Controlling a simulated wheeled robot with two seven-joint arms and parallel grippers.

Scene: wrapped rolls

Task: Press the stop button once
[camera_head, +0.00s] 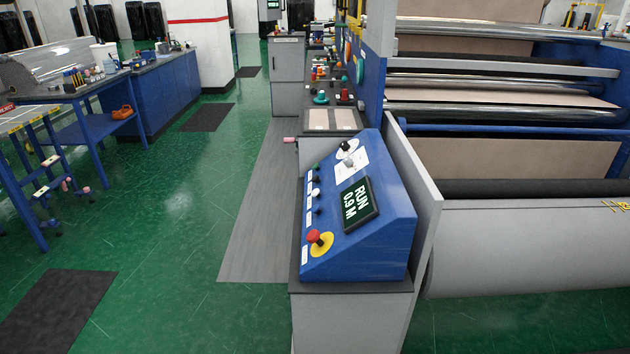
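A blue slanted control console (375,238) stands on a grey cabinet in the middle of the view. A red mushroom-shaped button (313,237) on a yellow disc (322,246) sits at its near left corner. A column of small buttons with white labels runs up its left side, including a white one (316,193) and a dark one (318,211); the label text is too small to read. A dark display (360,204) reads "RUN 0.9 M". Neither of my grippers is in view, and nothing touches the console.
A large roller machine (510,130) with a wide grey roll (530,245) stands right of the console, behind a grey side panel (425,200). Blue workbenches (165,90) stand at the left. The green floor (180,220) left of the console is open, with dark mats.

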